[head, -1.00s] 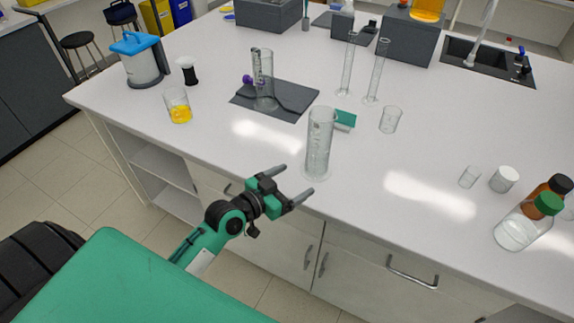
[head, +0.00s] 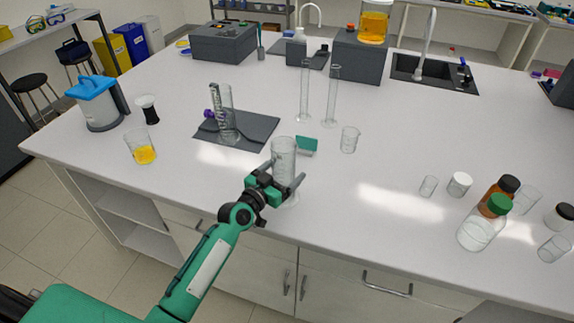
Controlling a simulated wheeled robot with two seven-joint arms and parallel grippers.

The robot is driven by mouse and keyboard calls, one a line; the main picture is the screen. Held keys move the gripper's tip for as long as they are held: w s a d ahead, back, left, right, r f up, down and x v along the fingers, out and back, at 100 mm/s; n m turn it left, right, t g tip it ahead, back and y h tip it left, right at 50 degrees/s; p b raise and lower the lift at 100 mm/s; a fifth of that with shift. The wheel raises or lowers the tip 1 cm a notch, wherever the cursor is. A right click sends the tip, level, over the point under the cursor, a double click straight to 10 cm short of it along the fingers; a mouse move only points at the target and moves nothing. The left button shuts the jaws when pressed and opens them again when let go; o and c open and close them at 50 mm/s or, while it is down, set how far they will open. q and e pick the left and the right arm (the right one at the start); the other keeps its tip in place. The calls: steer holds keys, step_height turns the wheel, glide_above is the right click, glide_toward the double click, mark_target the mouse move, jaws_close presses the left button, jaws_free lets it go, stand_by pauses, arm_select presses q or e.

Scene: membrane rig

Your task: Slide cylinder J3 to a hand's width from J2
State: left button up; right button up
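A wide clear graduated cylinder (head: 284,150) stands upright near the front edge of the bench. My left gripper (head: 289,168) is at it, fingers apart, one on each side of its lower part; I cannot tell whether they touch the glass. Another clear cylinder (head: 217,98) stands on the dark mat, farther back and left. Two slim clear cylinders, a left one (head: 304,92) and a right one (head: 332,95), stand side by side farther back. No J2 or J3 label is readable. My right gripper is out of view.
A green block (head: 307,146) and a small beaker (head: 349,140) stand behind and right of the front cylinder. The dark mat (head: 255,133) lies to its left. A beaker of yellow liquid (head: 141,148) stands at left. Bottles, including a green-capped one (head: 480,230), stand at right.

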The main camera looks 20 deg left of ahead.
arm_select(q)
steer(key=shift+x, duration=1)
steer(key=c, duration=1.3)
steer(key=w+a+b, duration=0.3)
steer(key=w+a, duration=0.1)
steer(key=shift+a+b, duration=0.3)
steer(key=shift+b, duration=0.05)
